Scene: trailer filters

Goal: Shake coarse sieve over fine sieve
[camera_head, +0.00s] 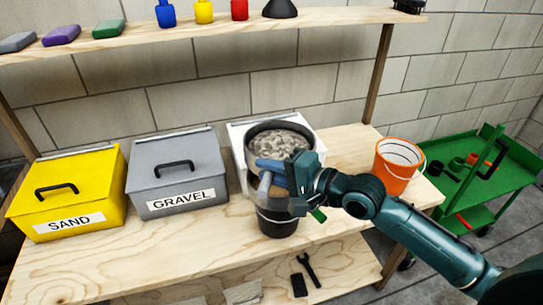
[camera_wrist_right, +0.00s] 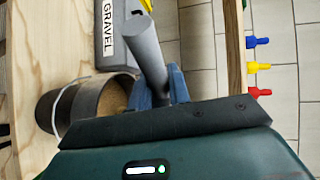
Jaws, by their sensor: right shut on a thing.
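The coarse sieve (camera_head: 279,143), a dark round pan holding grey gravel, is up above the bucket on the table. My right gripper (camera_head: 272,172) is shut on its handle; the wrist view shows the thick grey handle (camera_wrist_right: 148,55) between the blue fingers (camera_wrist_right: 160,92). Below is a dark bucket (camera_head: 277,222). A pale grey round rim (camera_head: 251,185), seemingly the fine sieve, sits on it, mostly hidden by my gripper. In the wrist view, tan sand (camera_wrist_right: 115,95) lies inside a grey-brown ring at the bucket (camera_wrist_right: 48,108). My left gripper is not in view.
A yellow SAND bin (camera_head: 90,185) and a grey GRAVEL bin (camera_head: 180,165) stand on the left of the table, with a white bin (camera_head: 238,131) behind the sieve. An orange bucket (camera_head: 394,175) stands on the right, near a green cart (camera_head: 480,170). The table front left is clear.

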